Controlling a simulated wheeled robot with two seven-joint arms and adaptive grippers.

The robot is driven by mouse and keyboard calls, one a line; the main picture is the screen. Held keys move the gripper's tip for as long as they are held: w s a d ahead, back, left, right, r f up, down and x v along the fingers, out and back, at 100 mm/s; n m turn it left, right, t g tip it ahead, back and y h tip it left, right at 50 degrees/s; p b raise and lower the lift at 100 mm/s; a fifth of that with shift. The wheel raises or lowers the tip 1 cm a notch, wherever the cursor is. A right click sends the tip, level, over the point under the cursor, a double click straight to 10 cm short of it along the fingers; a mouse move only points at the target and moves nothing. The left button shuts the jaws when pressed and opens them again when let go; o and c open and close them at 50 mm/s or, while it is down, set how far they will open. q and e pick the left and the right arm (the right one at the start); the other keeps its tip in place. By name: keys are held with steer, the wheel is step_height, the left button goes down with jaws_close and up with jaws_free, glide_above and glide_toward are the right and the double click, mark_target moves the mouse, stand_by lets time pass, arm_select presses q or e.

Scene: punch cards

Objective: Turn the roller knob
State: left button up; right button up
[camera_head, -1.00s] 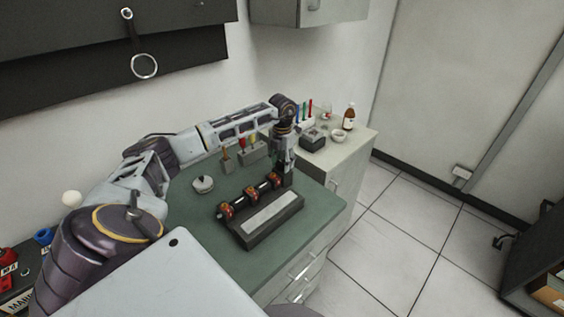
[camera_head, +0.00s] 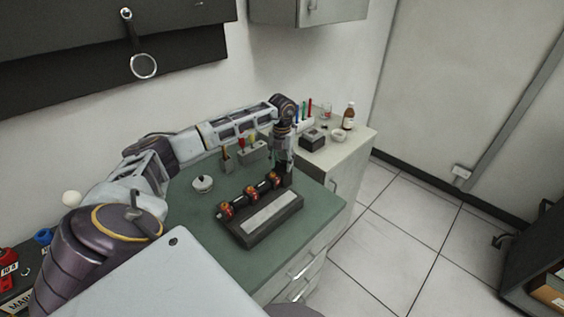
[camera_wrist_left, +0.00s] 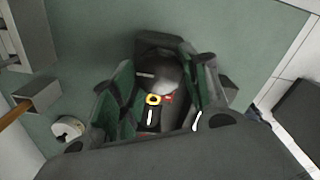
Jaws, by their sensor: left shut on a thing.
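The roller device (camera_head: 262,217) stands on the green bench top, a dark base with a pale plate in front and a row of red and gold bands on a dark roller. My left gripper (camera_head: 284,172) reaches down from above at the roller's far right end. In the left wrist view a dark round knob (camera_wrist_left: 160,72) with a pale line sits between the green-padded fingers. My left gripper is shut on this knob. In the head view the gripper hides the knob. My right gripper is out of view.
A round white-topped pot (camera_head: 203,184) stands left of the device. A grey block with coloured handles (camera_head: 252,151) stands behind it. A brown bottle (camera_head: 348,117) and small dishes stand on the pale side counter (camera_head: 348,150). The green bench top (camera_head: 215,255) is clear in front.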

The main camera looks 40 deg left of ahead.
mark_target(282, 164)
arm_select(q)
steer(key=o, duration=1)
steer(key=shift+r, duration=6.05)
steer(key=shift+f, duration=0.1)
